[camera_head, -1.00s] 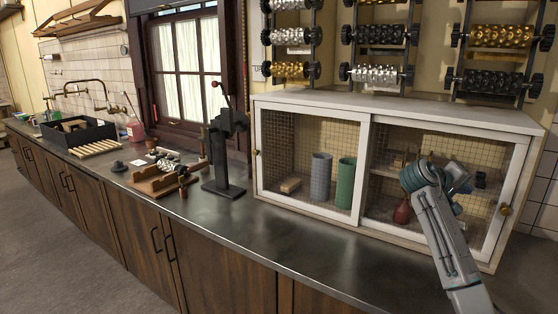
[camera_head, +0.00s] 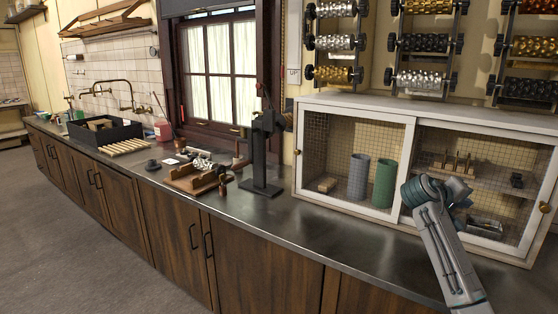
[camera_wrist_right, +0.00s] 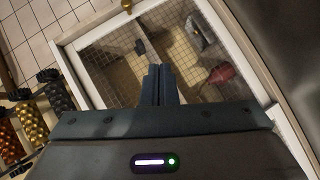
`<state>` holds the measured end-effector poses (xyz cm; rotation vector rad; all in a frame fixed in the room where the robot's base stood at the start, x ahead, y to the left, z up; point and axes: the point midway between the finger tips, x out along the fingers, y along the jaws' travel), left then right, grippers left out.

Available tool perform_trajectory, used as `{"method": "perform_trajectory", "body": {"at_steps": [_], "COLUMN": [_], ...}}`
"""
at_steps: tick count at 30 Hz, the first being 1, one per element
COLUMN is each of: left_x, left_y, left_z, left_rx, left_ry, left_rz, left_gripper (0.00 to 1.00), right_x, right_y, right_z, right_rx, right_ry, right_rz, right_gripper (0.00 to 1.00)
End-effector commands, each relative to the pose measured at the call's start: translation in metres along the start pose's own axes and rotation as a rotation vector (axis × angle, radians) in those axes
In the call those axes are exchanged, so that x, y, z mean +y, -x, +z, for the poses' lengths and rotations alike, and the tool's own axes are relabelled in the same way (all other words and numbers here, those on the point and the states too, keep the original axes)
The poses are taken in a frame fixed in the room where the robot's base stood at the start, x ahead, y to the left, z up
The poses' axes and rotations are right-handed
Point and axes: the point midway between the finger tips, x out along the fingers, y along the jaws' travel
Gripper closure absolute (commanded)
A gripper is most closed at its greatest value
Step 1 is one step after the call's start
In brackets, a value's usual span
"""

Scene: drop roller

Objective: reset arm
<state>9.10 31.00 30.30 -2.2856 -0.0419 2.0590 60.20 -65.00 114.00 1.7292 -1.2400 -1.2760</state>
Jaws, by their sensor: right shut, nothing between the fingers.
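My right arm comes up from the lower right of the head view, in front of the cabinet's right door. The fingers of my right gripper are hidden behind its wrist in that view. In the right wrist view my right gripper (camera_wrist_right: 160,84) is shut and empty, with its two dark fingers together. It points toward the mesh-backed, white-framed cabinet (camera_head: 411,165). My left gripper is not in view.
The cabinet stands on the metal counter (camera_head: 300,225) and holds grey (camera_head: 358,177) and green (camera_head: 384,183) cylinders. A red object (camera_wrist_right: 222,75) shows in the right wrist view. A black press (camera_head: 262,155) and wooden stand (camera_head: 190,180) stand to the left.

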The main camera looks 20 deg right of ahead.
Motion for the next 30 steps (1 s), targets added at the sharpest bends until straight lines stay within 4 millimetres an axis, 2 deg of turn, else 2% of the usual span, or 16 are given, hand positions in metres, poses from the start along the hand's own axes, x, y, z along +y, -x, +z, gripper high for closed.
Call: {"method": "perform_trajectory", "body": {"at_steps": [8,14,17,18,21,24,27,30], "left_x": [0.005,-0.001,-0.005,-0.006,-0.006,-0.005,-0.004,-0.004], "left_y": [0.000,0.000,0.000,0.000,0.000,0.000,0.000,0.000], "left_z": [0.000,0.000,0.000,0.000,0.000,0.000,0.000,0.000], "left_rx": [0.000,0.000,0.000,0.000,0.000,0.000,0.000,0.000], "left_ry": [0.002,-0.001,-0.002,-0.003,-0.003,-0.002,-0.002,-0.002], "left_rz": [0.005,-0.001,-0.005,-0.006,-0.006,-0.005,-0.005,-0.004], "left_gripper": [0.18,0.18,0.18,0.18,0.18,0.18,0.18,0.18], "right_x": [-0.068,-0.137,-0.184,-0.205,-0.249,-0.285,-0.312,-0.330], "right_y": [0.016,0.037,0.055,0.064,0.089,0.115,0.144,0.173], "right_z": [0.020,0.054,0.086,0.102,0.146,0.194,0.243,0.292], "right_rx": [0.068,0.129,0.164,0.178,0.202,0.214,0.212,0.198], "right_ry": [0.049,0.095,0.125,0.139,0.162,0.177,0.184,0.182], "right_rz": [-0.083,-0.191,-0.280,-0.324,-0.437,-0.554,-0.672,-0.788], "right_gripper": [1.00,1.00,1.00,1.00,1.00,1.00,1.00,1.00]}}
